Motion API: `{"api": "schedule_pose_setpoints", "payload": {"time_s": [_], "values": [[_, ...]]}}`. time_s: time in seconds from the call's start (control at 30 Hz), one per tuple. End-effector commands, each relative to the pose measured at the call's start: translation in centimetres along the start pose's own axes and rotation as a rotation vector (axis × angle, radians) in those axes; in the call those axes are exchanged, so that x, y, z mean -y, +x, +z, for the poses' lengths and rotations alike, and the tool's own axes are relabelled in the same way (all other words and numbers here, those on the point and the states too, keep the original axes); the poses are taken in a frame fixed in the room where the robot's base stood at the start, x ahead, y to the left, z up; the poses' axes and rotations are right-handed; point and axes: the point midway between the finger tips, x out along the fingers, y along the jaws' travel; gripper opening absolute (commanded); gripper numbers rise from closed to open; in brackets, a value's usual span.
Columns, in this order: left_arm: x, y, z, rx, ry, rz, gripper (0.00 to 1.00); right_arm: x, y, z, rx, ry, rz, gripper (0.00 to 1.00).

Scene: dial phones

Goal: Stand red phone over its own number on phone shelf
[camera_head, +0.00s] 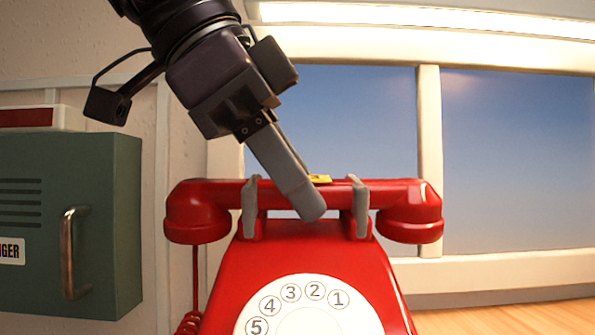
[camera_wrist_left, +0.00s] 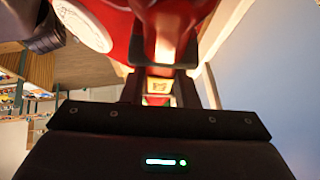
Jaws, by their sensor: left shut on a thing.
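The red phone (camera_head: 306,262) stands upright and large in the middle of the head view, its white dial (camera_head: 308,312) facing me. Its lower part is cut off by the frame edge, so what is beneath it is hidden. My left gripper (camera_head: 314,197) comes down from the upper left and is shut on the middle of the handset, between the two grey cradle prongs. In the left wrist view the red phone (camera_wrist_left: 190,20) fills the top, with the handset between the fingers (camera_wrist_left: 158,88). No shelf number is visible. My right gripper is not in view.
A green cabinet (camera_head: 70,225) with a metal handle is at the left. A window (camera_head: 515,165) fills the back right, with a lit lamp (camera_head: 420,15) above. A wooden surface (camera_head: 510,315) shows at the lower right. Shelves with small coloured things (camera_wrist_left: 12,98) appear at the wrist view's left.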

Motion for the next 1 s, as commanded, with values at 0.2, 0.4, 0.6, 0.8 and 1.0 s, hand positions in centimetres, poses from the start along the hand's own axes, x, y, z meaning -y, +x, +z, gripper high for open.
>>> {"api": "schedule_pose_setpoints", "payload": {"time_s": [0.2, 0.4, 0.6, 0.8, 1.0], "values": [[2.2, 0.5, 0.3, -0.004, 0.001, -0.001, 0.00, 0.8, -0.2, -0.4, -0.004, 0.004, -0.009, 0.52], [3.8, 0.9, 0.6, -0.004, 0.001, -0.002, 0.00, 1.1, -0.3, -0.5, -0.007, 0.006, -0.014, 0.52], [5.2, 1.3, 0.9, -0.004, 0.002, -0.003, 0.00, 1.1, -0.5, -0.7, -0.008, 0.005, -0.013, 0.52], [5.0, 2.7, 1.9, -0.003, 0.003, -0.002, 0.00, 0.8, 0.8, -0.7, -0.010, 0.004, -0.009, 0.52], [4.9, 3.4, 2.3, -0.001, 0.003, -0.001, 0.00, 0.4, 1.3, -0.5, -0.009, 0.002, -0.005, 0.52]]}}
